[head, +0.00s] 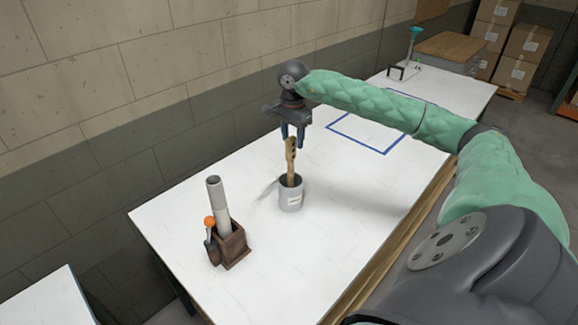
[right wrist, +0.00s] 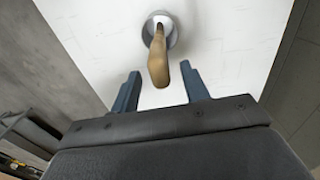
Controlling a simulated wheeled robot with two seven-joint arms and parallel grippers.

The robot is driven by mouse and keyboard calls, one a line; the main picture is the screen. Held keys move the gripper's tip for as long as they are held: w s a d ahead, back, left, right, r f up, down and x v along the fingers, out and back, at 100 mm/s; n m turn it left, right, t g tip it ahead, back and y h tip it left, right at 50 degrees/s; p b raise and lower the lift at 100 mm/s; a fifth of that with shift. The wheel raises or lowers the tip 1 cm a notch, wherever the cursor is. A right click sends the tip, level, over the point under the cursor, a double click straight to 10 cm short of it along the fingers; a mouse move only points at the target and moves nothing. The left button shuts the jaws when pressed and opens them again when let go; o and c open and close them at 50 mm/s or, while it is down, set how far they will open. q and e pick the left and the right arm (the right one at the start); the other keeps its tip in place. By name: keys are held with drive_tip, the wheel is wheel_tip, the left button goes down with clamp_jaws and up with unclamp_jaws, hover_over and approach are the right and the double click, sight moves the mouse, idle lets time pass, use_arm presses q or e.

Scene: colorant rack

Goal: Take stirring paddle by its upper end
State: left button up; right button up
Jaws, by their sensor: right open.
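The stirring paddle (head: 290,160) is a flat brown wooden stick standing upright in a light grey can (head: 291,198) with a white label. My right gripper (head: 292,142) is open, pointing down at the paddle's upper end in the head view. In the right wrist view, the paddle (right wrist: 158,62) reaches up from the can (right wrist: 169,30) toward the gap between the two blue fingers (right wrist: 162,93). Its upper end shows just ahead of the gap, and I see no contact. My left gripper is not in view.
A brown wooden box (head: 235,243) holding a grey tube (head: 218,203) and an orange-topped tool (head: 209,222) stands left of the can on the white table (head: 300,265). A blue taped rectangle (head: 357,146) marks bare table to the right. The wall runs behind.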

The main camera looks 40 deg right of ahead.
sight(291, 151)
drive_tip(key=shift+a+f, duration=0.15)
drive_tip(key=shift+f, duration=1.2)
drive_tip(key=shift+a+f, duration=0.15)
drive_tip(key=shift+f, duration=1.2)
drive_tip(key=shift+c, duration=0.4)
clamp_jaws()
